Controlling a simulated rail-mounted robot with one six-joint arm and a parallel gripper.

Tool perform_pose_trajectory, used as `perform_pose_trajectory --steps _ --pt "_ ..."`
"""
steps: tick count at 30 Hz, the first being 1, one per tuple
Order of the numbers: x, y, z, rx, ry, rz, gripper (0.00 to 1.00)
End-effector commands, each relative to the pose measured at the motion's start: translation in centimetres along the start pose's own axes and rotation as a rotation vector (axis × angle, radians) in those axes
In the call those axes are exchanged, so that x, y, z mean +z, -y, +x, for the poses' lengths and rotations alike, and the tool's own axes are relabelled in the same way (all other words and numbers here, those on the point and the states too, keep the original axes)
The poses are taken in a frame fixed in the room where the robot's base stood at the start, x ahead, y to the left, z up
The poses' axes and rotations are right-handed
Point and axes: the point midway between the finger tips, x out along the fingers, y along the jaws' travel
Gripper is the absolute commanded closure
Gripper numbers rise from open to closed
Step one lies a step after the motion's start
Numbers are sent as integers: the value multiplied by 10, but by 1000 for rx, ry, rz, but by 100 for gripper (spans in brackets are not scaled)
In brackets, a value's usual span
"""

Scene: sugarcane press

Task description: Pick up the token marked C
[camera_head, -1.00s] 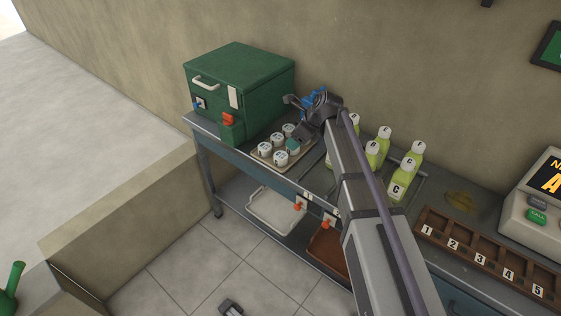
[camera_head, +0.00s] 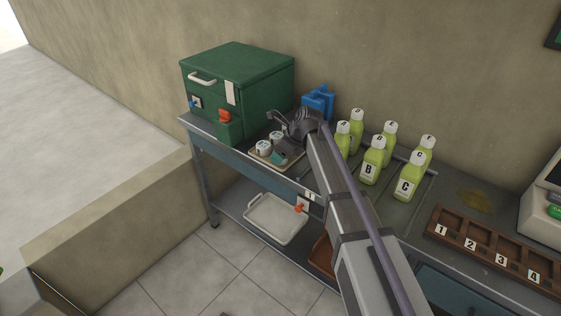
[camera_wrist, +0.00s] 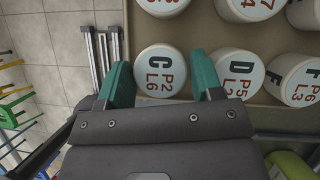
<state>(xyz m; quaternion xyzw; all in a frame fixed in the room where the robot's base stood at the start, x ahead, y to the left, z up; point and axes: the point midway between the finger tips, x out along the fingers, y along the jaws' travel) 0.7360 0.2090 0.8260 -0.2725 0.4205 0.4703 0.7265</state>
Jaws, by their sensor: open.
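The token marked C (camera_wrist: 160,71) is a white round piece with "C", "P2" and "L6" on its top. In the wrist view it sits at the near-left corner of the token tray, between and just ahead of my fingertips. My gripper (camera_wrist: 164,82) is open, with a green finger on each side of this token; I cannot tell whether they touch it. The token marked D (camera_wrist: 237,75) stands just right of the right finger. In the head view my gripper (camera_head: 283,140) is over the token tray (camera_head: 261,158) and hides part of it.
Other tokens stand close by, one marked F (camera_wrist: 296,79) and more behind. A green box (camera_head: 238,85) is left of the tray. A blue object (camera_head: 318,101) and several labelled bottles (camera_head: 374,160) are to the right. A numbered wooden rack (camera_head: 490,245) lies farther right.

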Motion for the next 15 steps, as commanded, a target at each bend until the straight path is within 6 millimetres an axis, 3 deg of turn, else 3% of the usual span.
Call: perform_pose_trajectory --steps 9,15 --pt "0 0 -1 0 0 0 69" --pt "0 0 -1 0 0 0 70"
